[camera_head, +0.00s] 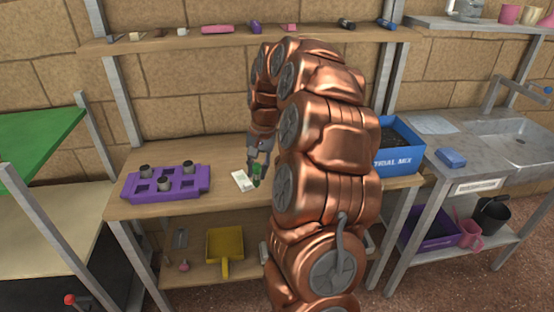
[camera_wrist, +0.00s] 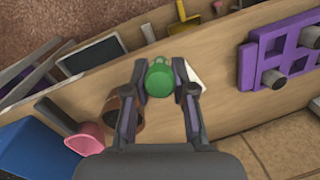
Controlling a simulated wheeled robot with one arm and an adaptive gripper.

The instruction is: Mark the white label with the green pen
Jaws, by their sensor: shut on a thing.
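The green pen (camera_head: 256,172) is upright in my gripper (camera_head: 258,160), above the wooden bench. The wrist view looks down on the pen's round green end (camera_wrist: 160,78) between the two fingers of my gripper (camera_wrist: 160,84). The white label (camera_head: 242,180) lies flat on the bench, just left of the pen's lower end. It also shows in the wrist view (camera_wrist: 197,80), partly hidden behind a finger. I cannot tell whether the pen's tip touches the label or the bench.
A purple tray (camera_head: 150,191) with several dark plugs stands on the bench's left. A blue box (camera_head: 398,160) stands at the right. The wrist view shows a brown pot (camera_wrist: 128,112) and a pink scoop (camera_wrist: 86,141) beside my gripper. Bare bench lies between tray and label.

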